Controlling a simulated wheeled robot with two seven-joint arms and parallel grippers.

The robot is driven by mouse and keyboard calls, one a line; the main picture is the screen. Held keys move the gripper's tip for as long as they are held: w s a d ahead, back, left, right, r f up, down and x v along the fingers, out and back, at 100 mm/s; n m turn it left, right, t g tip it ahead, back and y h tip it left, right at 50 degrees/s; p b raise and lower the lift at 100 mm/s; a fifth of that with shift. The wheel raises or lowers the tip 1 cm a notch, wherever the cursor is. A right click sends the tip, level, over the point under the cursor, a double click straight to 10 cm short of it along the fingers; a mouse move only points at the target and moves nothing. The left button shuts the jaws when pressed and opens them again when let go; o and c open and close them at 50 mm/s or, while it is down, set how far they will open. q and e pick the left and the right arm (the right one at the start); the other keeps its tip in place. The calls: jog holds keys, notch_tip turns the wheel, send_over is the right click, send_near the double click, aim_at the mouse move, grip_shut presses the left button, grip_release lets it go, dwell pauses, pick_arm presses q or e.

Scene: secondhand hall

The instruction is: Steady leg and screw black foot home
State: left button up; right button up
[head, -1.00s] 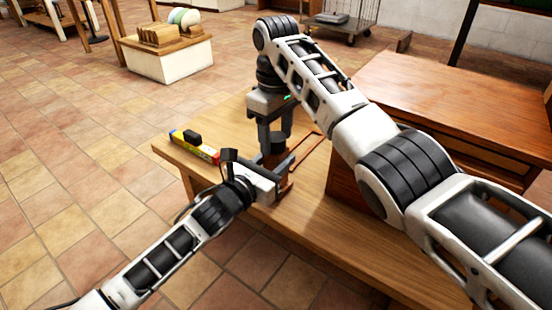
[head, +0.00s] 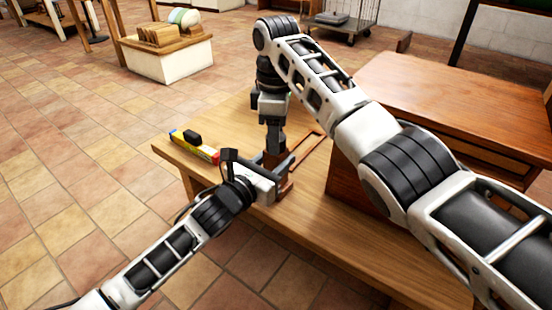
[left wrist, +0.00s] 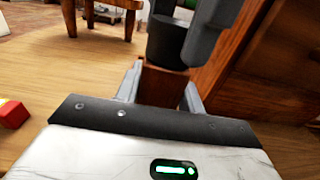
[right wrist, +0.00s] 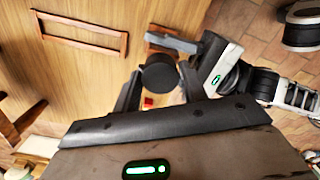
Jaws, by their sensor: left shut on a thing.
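A yellow, blue and red box (head: 196,147) with a black item on it lies at the bench's left edge. A flat wooden frame (right wrist: 82,33) lies beyond the leg. A large wooden cabinet (head: 455,100) stands to the right. The bench (head: 330,235) is clear in front.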

jog(key=c, duration=0.4)
jog(key=m, duration=0.5)
jog(key=shift+m, duration=0.4)
jog(key=m, duration=0.7)
jog(key=o, duration=0.8)
jog(key=shift+c, duration=0.2)
jog(key=n, duration=0.6)
jog(key=shift+n, duration=0.5)
